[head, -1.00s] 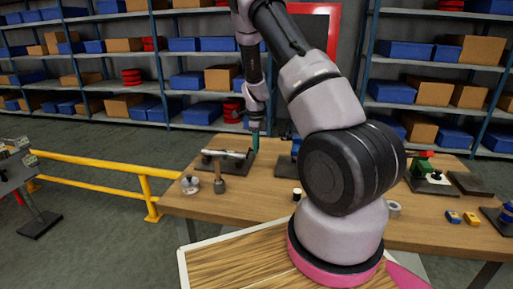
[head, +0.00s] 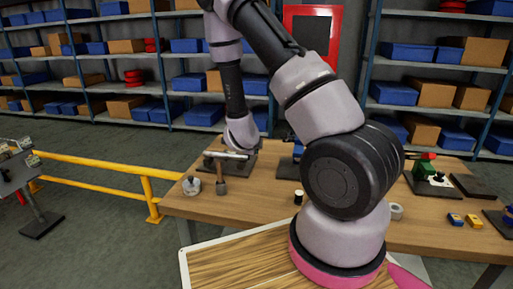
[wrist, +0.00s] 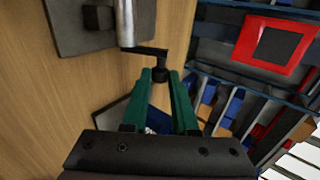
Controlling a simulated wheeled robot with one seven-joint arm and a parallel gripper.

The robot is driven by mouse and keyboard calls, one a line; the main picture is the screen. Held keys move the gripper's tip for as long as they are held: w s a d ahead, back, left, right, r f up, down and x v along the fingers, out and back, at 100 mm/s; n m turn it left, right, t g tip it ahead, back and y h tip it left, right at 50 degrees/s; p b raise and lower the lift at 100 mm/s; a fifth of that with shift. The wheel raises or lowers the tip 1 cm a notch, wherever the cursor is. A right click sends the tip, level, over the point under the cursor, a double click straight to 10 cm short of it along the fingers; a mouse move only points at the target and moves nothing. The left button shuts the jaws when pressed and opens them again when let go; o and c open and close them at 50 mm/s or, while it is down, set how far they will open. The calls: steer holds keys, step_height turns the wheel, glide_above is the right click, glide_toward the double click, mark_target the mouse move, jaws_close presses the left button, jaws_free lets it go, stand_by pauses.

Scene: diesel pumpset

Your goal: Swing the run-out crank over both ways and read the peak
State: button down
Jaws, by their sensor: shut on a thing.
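In the wrist view a dark crank (wrist: 150,50) sticks out sideways from the end of a silver shaft (wrist: 127,22) over a dark base plate (wrist: 72,30). My gripper (wrist: 161,76) has its green fingers shut on the crank's black handle (wrist: 160,75) at their tips. In the head view the silver shaft (head: 226,154) lies across its fixture on the table, and my wrist is over its right end. The crank and my fingertips cannot be made out there. A round silver piece (head: 191,186), perhaps the dial, stands at the front left; no reading is legible.
The wooden table (head: 255,215) also carries a green and red device (head: 424,165), a dark plate (head: 472,187) and small yellow and blue blocks (head: 455,219) at the right. A yellow rail (head: 100,167) stands left. Shelves with blue bins (head: 203,115) are behind.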

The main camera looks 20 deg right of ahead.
steer(key=shift+s+a+f+t+h, duration=0.25)
steer(key=shift+s+t+h, duration=0.2)
steer(key=shift+t, duration=0.25)
steer(key=c, duration=0.7)
jaws_free()
steer(key=shift+r, duration=0.1)
steer(key=shift+w, duration=0.1)
steer(key=shift+a+r, duration=0.1)
